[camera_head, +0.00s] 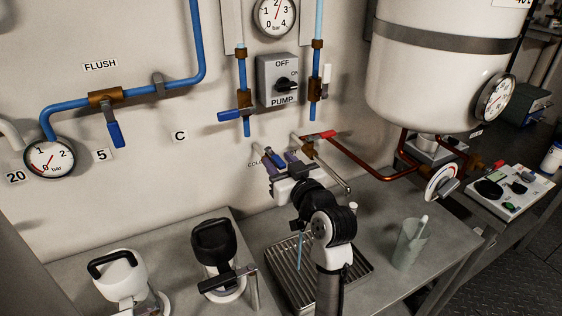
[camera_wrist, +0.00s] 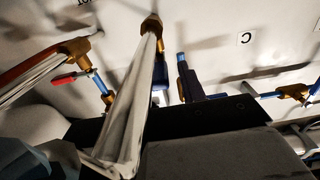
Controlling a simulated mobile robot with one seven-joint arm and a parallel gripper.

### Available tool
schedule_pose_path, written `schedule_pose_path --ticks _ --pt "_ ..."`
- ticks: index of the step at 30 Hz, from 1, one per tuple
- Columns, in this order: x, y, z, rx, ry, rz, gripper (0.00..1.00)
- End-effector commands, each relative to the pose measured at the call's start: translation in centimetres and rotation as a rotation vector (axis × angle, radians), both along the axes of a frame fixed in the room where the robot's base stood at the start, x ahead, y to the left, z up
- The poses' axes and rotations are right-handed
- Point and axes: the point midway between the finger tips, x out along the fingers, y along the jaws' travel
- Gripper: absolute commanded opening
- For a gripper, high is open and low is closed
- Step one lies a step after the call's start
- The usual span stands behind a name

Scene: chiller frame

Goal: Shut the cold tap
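The cold tap (camera_head: 277,160) has a blue lever and sits low on the wall by a label that is partly hidden but starts like "COLD". My gripper (camera_head: 281,161) reaches up to it from below, its two dark purplish fingers apart, one to each side of the lever. I cannot tell whether they touch it. In the wrist view a finger (camera_wrist: 187,82) points at the wall beside the blue lever (camera_wrist: 160,74), which the pale spout (camera_wrist: 130,105) partly covers. The hand hides the tap's lower part.
The red-levered tap (camera_head: 318,136) is just right, with the spout (camera_head: 332,178) below it. Blue-levered valves (camera_head: 236,115) are above. The drip tray (camera_head: 355,270), a cup (camera_head: 409,245) and two white jugs with black handles (camera_head: 216,255) stand on the bench.

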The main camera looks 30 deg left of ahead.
Motion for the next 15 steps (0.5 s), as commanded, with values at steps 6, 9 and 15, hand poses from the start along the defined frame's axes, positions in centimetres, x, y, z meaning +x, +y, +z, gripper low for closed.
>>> schedule_pose_path --ticks 6,9,15 --pt "-0.03 -0.01 0.00 0.000 0.000 0.000 0.32" --pt "-0.03 -0.02 0.00 0.000 0.000 0.001 0.19" --pt "-0.04 -0.02 0.01 0.001 -0.001 0.001 0.00"
